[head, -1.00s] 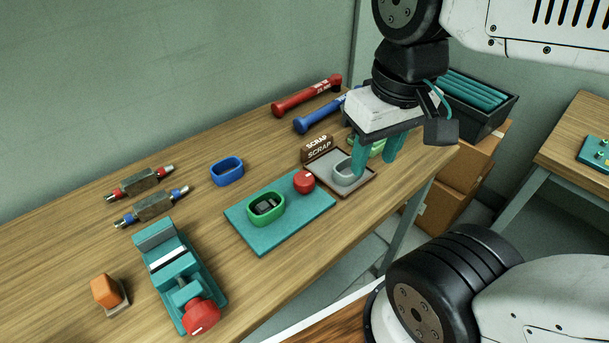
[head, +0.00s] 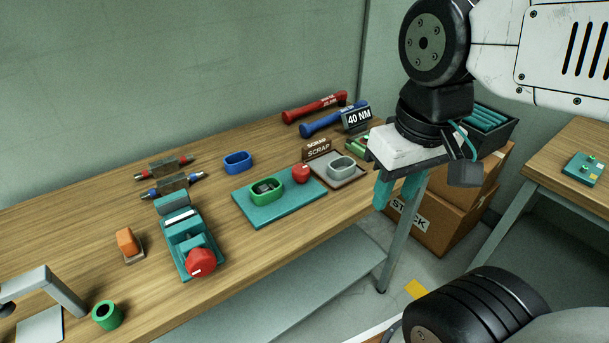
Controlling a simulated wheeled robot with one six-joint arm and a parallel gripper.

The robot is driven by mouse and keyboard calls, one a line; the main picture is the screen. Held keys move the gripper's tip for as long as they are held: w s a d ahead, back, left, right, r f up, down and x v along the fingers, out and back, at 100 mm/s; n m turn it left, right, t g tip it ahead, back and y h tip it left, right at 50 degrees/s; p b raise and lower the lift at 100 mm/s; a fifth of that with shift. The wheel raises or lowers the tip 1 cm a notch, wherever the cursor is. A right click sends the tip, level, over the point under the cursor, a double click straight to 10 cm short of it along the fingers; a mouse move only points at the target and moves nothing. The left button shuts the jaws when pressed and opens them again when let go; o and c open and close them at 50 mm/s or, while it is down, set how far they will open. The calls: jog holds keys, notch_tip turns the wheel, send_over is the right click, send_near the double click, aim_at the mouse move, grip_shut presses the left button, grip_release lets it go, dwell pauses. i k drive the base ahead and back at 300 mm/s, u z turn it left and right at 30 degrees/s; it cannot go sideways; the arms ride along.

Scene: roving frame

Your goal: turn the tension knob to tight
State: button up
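Two red knobs are in view, and I cannot tell by label which is the tension knob. One red knob (head: 201,263), with a white mark on its face, sits on the front end of a teal vise-like device (head: 186,226). A smaller red knob (head: 302,173) sits at the far right corner of a teal board (head: 281,209) beside a green ring-shaped part (head: 266,200). My gripper (head: 397,195) hangs at the bench's right end, well apart from both knobs. Its teal fingers are apart with nothing visible between them.
A grey tray (head: 323,181) holding a grey ring stands by the SCRAP sign (head: 317,149). Cardboard boxes (head: 432,224) are below my gripper.

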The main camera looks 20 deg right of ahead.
aim_at(299, 173)
jog(key=u, duration=1)
jog(key=i, duration=0.35)
jog(key=z, duration=1.2)
